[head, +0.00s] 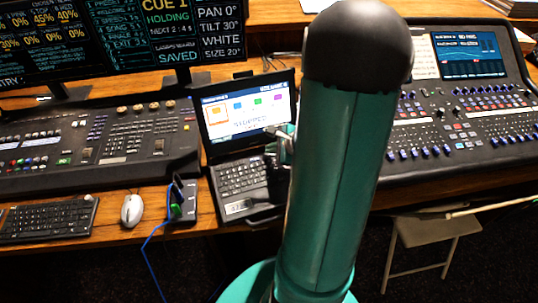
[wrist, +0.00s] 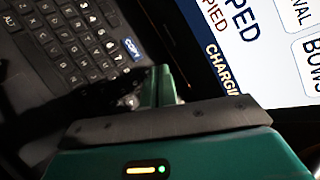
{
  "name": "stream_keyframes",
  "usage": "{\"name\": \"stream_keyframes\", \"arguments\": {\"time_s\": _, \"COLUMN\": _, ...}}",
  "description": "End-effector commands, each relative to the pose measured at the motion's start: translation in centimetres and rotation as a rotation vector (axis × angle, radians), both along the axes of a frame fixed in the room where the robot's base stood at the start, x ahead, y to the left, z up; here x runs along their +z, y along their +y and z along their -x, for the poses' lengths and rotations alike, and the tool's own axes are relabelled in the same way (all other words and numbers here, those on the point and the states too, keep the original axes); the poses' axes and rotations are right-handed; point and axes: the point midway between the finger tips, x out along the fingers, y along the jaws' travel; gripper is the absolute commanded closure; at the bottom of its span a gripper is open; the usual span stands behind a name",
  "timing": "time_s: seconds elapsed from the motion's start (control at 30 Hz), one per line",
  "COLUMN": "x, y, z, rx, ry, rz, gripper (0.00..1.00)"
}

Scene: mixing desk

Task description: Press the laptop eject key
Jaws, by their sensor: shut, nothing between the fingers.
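The laptop (head: 207,139) stands open in the middle of the desk, its screen (head: 222,125) lit and reading "STOPPED". Its keyboard (head: 236,178) is partly hidden by my arm. In the wrist view the black keys (wrist: 62,50) fill the upper left, with a blue key (wrist: 133,48) marked "COPY" near the screen hinge. No key marked eject can be read. My gripper (wrist: 160,88) is shut and empty, its green fingers over the keyboard edge near the screen, close to the blue key. Whether they touch a key I cannot tell. It also shows in the head view (head: 279,137), in front of the screen.
A lighting console (head: 110,148) stands left of the laptop, and a sound mixer (head: 465,120) stands right. A keyboard (head: 48,219), a white mouse (head: 132,209) and a small box with a blue cable (head: 150,248) lie at front left. A folding chair (head: 430,230) stands at right.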

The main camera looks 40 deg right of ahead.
Motion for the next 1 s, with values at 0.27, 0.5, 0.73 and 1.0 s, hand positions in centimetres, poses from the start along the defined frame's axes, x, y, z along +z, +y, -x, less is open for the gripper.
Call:
{"name": "stream_keyframes", "arguments": {"time_s": 0.27, "x": -0.58, "y": 0.03, "z": -0.01, "rx": 0.001, "ry": 0.001, "rz": 0.000, "gripper": 1.00}}
{"name": "stream_keyframes", "arguments": {"time_s": 0.5, "x": -0.60, "y": 0.02, "z": 0.00, "rx": 0.000, "ry": 0.001, "rz": -0.001, "gripper": 1.00}}
{"name": "stream_keyframes", "arguments": {"time_s": 0.73, "x": -0.83, "y": 0.03, "z": 0.00, "rx": 0.000, "ry": 0.001, "rz": -0.001, "gripper": 1.00}}
{"name": "stream_keyframes", "arguments": {"time_s": 1.0, "x": -1.10, "y": 0.02, "z": 0.00, "rx": -0.001, "ry": 0.000, "rz": -0.001, "gripper": 1.00}}
